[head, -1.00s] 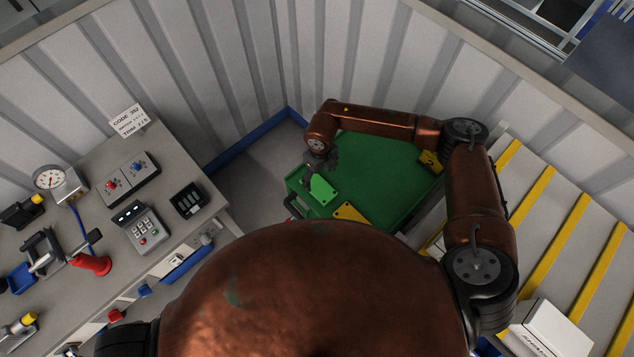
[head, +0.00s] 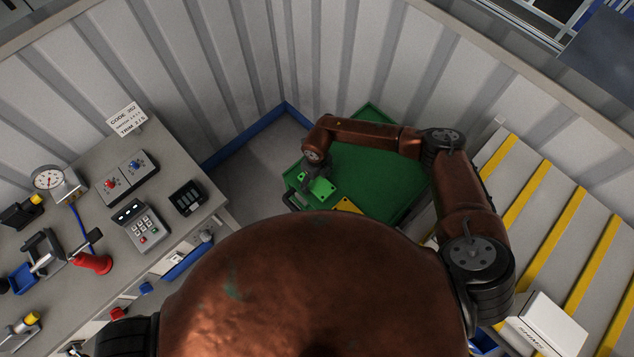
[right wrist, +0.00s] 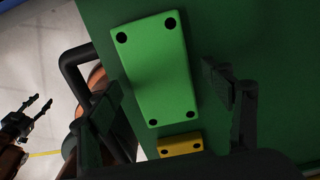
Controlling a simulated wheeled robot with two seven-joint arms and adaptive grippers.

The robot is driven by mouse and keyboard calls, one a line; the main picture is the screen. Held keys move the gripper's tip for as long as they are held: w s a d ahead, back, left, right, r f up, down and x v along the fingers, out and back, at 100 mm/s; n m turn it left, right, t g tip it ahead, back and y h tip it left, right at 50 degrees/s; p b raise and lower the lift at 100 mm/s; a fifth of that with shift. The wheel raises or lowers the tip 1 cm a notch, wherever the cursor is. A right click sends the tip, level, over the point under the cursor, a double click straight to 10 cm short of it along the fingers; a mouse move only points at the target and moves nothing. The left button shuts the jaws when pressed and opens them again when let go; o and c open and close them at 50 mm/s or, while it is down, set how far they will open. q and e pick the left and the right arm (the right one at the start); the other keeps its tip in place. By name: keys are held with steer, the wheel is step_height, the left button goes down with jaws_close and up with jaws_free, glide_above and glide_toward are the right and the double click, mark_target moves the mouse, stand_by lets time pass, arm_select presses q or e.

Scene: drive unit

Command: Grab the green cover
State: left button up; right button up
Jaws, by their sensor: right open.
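The green cover (head: 323,187) is a flat plate with dark corner holes, lying on the green cart top (head: 375,175). It also shows in the right wrist view (right wrist: 155,65). My right gripper (head: 315,173) is over the cover, pointing down. In the right wrist view its open fingers (right wrist: 166,95) stand on either side of the cover, with nothing gripped; contact cannot be told. My left gripper (right wrist: 35,107) shows small at the left of that view, its fingers apart and empty. It is not visible in the head view.
A yellow plate (right wrist: 181,145) lies close beside the green cover. The cart has a dark handle (head: 292,200) at its left. A grey workbench (head: 75,235) with controls stands left; a yellow-striped surface (head: 545,200) is at right. Corrugated walls close the back.

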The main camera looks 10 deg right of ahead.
steer(key=c, duration=1.4)
steer(key=shift+r, duration=0.1)
